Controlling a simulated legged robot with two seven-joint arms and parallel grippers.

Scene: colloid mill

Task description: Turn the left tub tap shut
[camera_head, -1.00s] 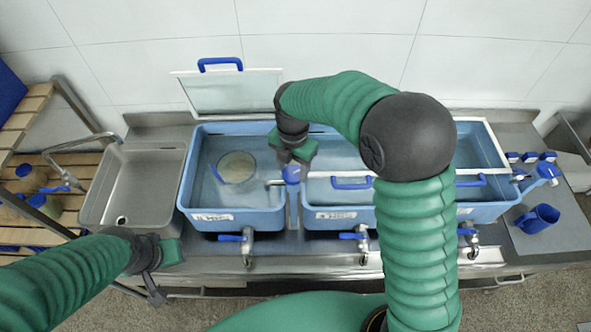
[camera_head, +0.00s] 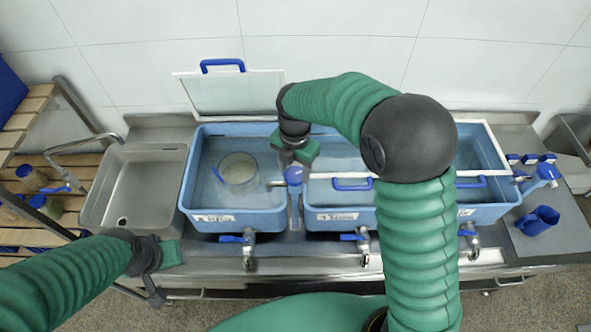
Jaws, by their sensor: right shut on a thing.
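The left tub (camera_head: 232,222) is light blue and holds water, with a round pale lidded or strainer-like piece inside. A tap with a blue top (camera_head: 294,175) stands between the left and middle tubs, its short metal spout pointing left over the left tub. My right gripper (camera_head: 296,160) reaches down to this tap and is shut on its blue top; the wrist hides most of the contact. The left tub also has a front outlet with a blue lever (camera_head: 232,239), lying sideways. My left gripper (camera_head: 155,294) hangs low in front of the steel sink; its jaw opening is unclear.
The left tub's lid (camera_head: 232,92) stands open against the wall. A steel sink (camera_head: 125,200) is on the left, a blue mug (camera_head: 537,220) on the right. My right forearm covers part of the right tubs.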

